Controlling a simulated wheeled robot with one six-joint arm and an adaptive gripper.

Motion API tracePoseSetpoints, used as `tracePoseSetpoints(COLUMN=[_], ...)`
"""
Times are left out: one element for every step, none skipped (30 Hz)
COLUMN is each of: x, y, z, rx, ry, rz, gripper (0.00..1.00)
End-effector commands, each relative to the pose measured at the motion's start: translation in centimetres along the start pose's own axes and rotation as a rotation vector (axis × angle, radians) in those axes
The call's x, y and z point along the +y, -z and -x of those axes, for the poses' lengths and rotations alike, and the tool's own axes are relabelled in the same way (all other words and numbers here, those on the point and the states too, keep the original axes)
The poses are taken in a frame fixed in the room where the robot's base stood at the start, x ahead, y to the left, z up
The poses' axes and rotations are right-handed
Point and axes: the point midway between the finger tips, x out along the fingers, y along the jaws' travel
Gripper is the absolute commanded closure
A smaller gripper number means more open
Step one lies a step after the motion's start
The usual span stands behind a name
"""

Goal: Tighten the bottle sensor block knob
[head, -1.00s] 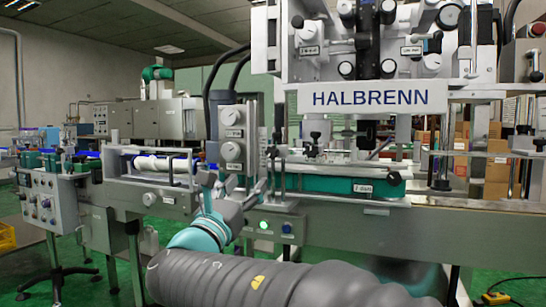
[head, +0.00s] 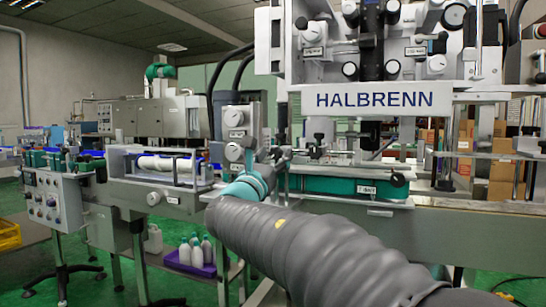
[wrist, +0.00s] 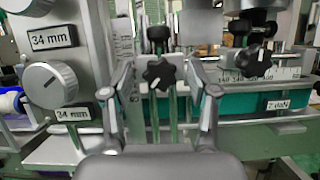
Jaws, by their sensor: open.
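My gripper (wrist: 161,68) is open, with one finger on each side of this knob; I see gaps on both sides and no clear contact. A second black lobed knob (wrist: 262,60) is to the right, on the scale bar. No readable label tells which is the bottle sensor block knob. In the head view my gripper (head: 271,165) is small and partly hidden by my arm, close to the machine's left side.
A grey panel with round dials (wrist: 50,84) and "34 mm" labels stands close on the left of my gripper. A green-sided conveyor (head: 345,188) runs to the right. White bottles in a purple crate (head: 190,262) are below left.

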Motion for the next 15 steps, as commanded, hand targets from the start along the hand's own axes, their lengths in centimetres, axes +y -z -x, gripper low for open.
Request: tracePoseSetpoints(x=[0.00,0.00,0.00,0.01,0.01,0.01,0.01,0.01,0.01,0.01,0.01,0.02,0.02,0.02,0.02], y=[0.01,0.01,0.01,0.01,0.01,0.01,0.01,0.01,0.01,0.01,0.01,0.01,0.01,0.01,0.01], z=[-0.04,-0.03,-0.02,-0.02,-0.01,-0.01,0.00,0.00,0.00,0.01,0.01,0.01,0.01,0.01,0.02], rx=[0.000,0.000,0.000,0.000,0.000,0.000,0.000,0.000,0.000,0.000,0.000,0.000,0.000,0.000,0.000], ry=[0.000,0.000,0.000,0.000,0.000,0.000,0.000,0.000,0.000,0.000,0.000,0.000,0.000,0.000,0.000], rz=[0.000,0.000,0.000,0.000,0.000,0.000,0.000,0.000,0.000,0.000,0.000,0.000,0.000,0.000,0.000], gripper=[0.41,0.41,0.41,0.41,0.41,0.41,0.49,0.56,0.66,0.74,0.81,0.91,0.99,1.00,1.00])
